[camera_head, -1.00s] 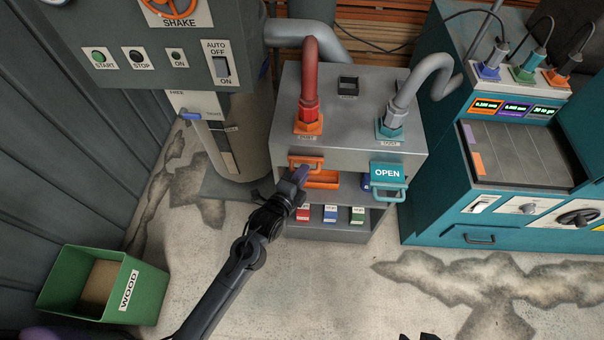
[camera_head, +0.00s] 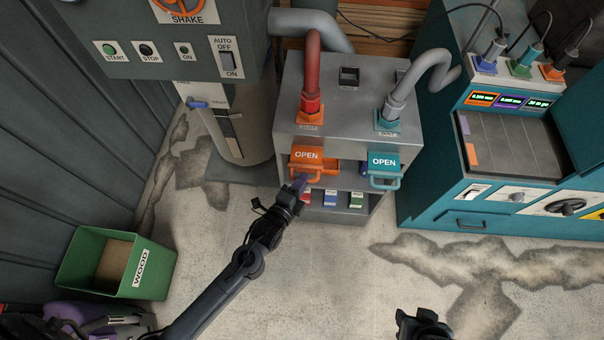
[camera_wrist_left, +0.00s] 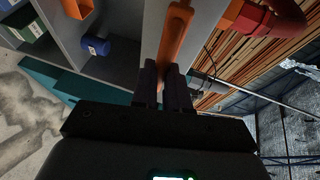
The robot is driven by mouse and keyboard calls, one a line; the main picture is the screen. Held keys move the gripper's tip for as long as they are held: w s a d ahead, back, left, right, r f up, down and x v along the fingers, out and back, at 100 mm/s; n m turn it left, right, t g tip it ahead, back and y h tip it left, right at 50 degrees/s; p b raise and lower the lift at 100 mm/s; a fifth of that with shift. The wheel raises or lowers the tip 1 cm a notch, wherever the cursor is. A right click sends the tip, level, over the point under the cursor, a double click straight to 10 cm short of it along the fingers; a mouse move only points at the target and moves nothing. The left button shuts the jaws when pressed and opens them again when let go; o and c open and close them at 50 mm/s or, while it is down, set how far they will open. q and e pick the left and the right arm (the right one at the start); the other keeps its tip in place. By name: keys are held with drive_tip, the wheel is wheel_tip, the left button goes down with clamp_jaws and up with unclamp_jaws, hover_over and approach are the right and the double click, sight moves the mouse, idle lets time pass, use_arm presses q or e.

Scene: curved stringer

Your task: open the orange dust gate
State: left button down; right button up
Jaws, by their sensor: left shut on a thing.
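The orange dust gate (camera_head: 307,159) is pulled out from the front of the grey cabinet, and its plate reads OPEN. My left gripper (camera_head: 299,184) is at the gate's orange handle, below the plate. In the left wrist view its two fingers (camera_wrist_left: 164,85) are shut on the orange handle bar (camera_wrist_left: 174,38). The teal gate (camera_head: 384,163) beside it also shows OPEN. My right gripper (camera_head: 424,322) shows only in part at the bottom edge, and its jaws are not clear.
A red hose (camera_head: 312,70) and a grey hose (camera_head: 418,80) rise from the cabinet top (camera_head: 350,105). Red, blue and green items sit on the lower shelf. A green WOOD bin (camera_head: 150,270) stands at the left. The floor before the cabinet is clear.

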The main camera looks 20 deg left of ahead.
use_arm(q)
drive_tip(key=c, duration=1.1)
unclamp_jaws()
drive_tip(key=shift+p+v, duration=0.95)
drive_tip(key=shift+v, duration=4.5)
